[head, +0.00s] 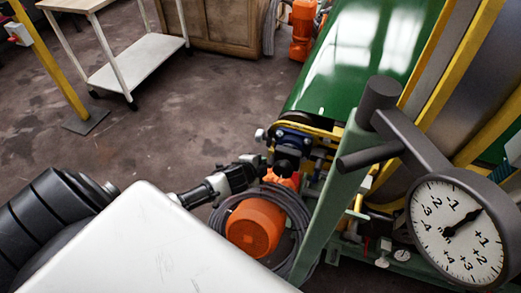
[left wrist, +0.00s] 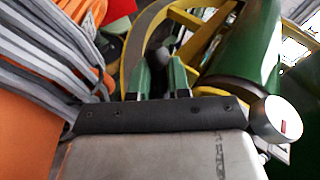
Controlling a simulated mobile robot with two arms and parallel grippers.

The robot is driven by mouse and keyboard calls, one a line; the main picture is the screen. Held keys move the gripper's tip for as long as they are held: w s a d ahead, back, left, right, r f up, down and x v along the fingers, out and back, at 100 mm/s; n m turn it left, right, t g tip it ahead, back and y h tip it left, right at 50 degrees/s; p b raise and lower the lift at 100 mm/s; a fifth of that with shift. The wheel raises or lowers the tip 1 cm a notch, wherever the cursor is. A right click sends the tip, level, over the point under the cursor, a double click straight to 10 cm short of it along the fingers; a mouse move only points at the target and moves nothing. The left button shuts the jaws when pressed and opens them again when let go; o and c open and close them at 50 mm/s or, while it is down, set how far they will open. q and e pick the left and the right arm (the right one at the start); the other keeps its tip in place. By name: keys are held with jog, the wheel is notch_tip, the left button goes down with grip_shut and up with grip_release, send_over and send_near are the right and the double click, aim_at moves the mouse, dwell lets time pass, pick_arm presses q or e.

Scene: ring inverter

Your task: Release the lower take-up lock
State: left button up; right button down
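My left gripper (head: 258,162) reaches in from the left in the head view, low beside the end of the green conveyor. In the left wrist view its two green-padded fingers (left wrist: 162,72) stand apart with a gap between them. A dark rounded knob shows just beyond the gap, and I cannot tell whether the fingers touch it. In the head view a dark fitting (head: 290,143) sits at the roller end, right by the gripper. I cannot tell for sure which part is the lower take-up lock. My right gripper is not in view.
A green belt (head: 350,55) runs beside yellow rails. An orange motor (head: 254,228) with coiled dark hose lies below the gripper. A dial gauge (head: 458,230) on a grey arm is at the right. A white trolley (head: 135,62) stands far left; the floor between is clear.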

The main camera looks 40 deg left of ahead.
pick_arm(q)
jog(key=o, duration=0.4)
jog(key=p+v, duration=0.1)
jog(key=v, duration=1)
jog(key=shift+p, duration=0.4)
